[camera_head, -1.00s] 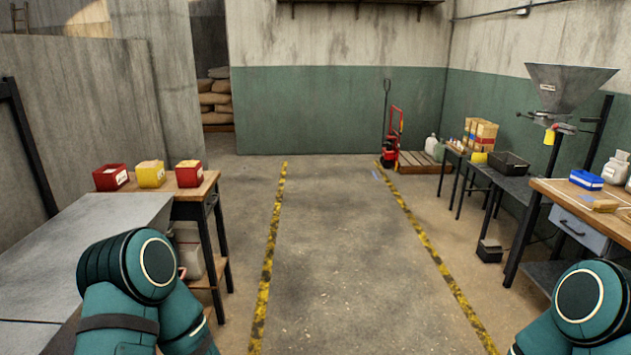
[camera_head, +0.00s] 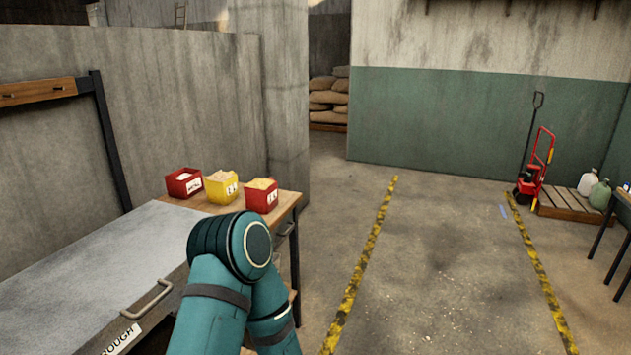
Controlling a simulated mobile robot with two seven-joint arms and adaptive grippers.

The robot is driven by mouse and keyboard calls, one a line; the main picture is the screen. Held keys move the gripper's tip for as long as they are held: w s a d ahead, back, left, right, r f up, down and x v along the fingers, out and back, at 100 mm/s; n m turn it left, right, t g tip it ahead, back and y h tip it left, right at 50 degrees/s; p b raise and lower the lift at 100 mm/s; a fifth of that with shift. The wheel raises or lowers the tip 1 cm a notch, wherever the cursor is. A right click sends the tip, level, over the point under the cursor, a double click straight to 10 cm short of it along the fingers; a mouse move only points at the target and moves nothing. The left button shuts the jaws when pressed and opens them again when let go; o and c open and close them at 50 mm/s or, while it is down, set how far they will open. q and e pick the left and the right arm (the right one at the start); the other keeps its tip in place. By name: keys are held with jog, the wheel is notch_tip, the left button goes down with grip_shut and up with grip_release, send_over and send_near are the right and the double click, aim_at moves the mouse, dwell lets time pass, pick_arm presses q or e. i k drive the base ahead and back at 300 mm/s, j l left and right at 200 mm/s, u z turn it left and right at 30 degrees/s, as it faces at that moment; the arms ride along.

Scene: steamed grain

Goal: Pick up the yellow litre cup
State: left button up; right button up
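My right arm and gripper are out of view.
The wooden table (camera_head: 288,197) adjoins a grey metal-topped counter (camera_head: 90,262) with a handle. Open floor (camera_head: 440,270) lies to the right between yellow-black lines. A red hand truck (camera_head: 537,170), a pallet (camera_head: 570,206) and jugs (camera_head: 599,194) stand at the right.

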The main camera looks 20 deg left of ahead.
aim_at(222, 187)
jog(key=i+l+u, duration=0.1)
jog(key=i+u, duration=0.2)
jog(key=u, duration=0.15)
jog(key=i+l+u, duration=0.15)
jog(key=u, duration=0.25)
jog(key=i+l+u, duration=0.3)
jog(key=u, duration=0.15)
jog(key=i+l+u, duration=0.2)
jog(key=u, duration=0.25)
jog(key=i+l+u, duration=0.1)
jog(key=l+u, duration=0.3)
